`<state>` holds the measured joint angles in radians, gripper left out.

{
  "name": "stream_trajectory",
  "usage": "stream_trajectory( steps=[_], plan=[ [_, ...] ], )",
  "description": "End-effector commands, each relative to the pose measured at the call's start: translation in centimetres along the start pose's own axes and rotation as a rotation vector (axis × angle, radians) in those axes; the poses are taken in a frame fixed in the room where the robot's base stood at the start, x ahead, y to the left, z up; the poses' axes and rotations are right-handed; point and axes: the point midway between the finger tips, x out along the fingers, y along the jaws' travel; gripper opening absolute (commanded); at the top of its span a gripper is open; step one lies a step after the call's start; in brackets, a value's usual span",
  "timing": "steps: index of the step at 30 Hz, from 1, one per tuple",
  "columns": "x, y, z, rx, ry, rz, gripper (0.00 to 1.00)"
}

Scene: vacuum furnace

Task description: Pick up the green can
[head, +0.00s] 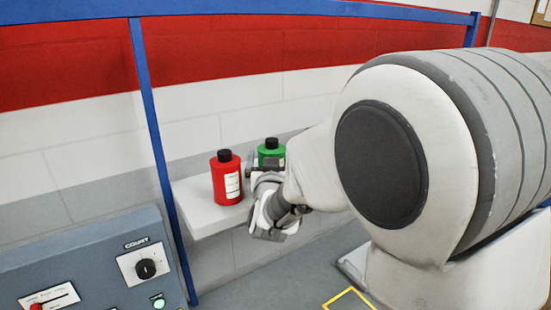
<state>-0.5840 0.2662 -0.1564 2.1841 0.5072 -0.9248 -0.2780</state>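The green can (271,151) has a black cap and stands upright on a light grey shelf. Its lower part is hidden behind my gripper and wrist. My gripper (262,168) is in front of the can, at the end of my arm, which comes in from the right. The fingers are small and partly hidden, so I cannot tell whether they touch the can or how far apart they are.
A red can (225,184) with a black cap and white label stands close to the left of the green can on the shelf (190,206). A blue post (160,150) rises at the shelf's left end. A blue-grey control panel (85,268) is at lower left.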

Motion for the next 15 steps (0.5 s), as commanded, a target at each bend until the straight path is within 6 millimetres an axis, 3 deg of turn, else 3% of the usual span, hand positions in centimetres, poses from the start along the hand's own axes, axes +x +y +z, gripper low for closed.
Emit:
stream_trajectory(
  steps=[6,15],
  plan=[
    [0.09,0.01,0.02,0.000,0.000,0.000,1.00],
    [0.06,0.01,0.02,0.000,0.000,0.000,0.48]
  ],
)
